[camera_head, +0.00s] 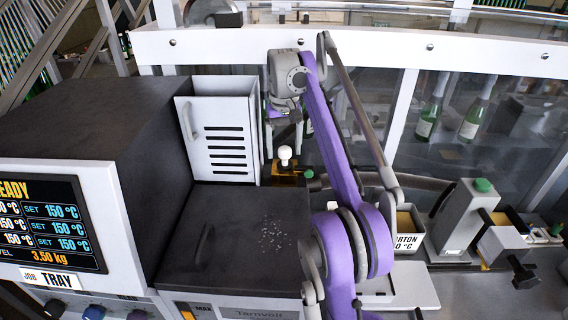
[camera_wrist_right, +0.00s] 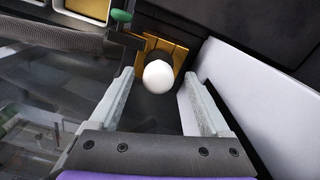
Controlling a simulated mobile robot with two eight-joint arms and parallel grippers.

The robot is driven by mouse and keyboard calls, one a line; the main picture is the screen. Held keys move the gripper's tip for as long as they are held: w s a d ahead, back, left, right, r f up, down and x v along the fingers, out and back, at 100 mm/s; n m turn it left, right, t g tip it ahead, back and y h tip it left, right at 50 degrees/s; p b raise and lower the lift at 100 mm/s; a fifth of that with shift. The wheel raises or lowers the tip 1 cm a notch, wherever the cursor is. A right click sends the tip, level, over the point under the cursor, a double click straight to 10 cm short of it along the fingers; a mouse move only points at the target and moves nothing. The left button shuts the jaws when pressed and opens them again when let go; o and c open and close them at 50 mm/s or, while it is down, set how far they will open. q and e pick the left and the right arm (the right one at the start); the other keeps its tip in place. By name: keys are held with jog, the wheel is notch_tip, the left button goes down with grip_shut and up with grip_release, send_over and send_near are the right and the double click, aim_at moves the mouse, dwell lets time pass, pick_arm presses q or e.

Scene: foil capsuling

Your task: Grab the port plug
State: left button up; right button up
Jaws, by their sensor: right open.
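The port plug shows as a white round knob (camera_head: 285,153) over a small yellow-brown fitting (camera_head: 287,168), between the white slotted panel and the glass. In the right wrist view the white knob (camera_wrist_right: 158,77) sits in front of the gold fitting (camera_wrist_right: 172,48). My right gripper (camera_head: 284,138) is open just above and around the plug in the head view. In the wrist view its two fingers stand on either side of the knob, with gaps showing on both sides. The plug's lower part is hidden. My left gripper is not in view.
A white slotted panel (camera_head: 222,135) stands close left of the plug. A black machine lid (camera_head: 245,235) lies in front, beside a screen (camera_head: 50,225). A green knob (camera_head: 309,174) is close right of the fitting. Glass panes with bottles (camera_head: 432,108) stand behind.

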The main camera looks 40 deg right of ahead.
jog(key=shift+s+f, duration=0.3)
jog(key=shift+f, duration=0.45)
jog(key=shift+w, duration=0.15)
jog(key=shift+c, duration=1.8)
grip_shut()
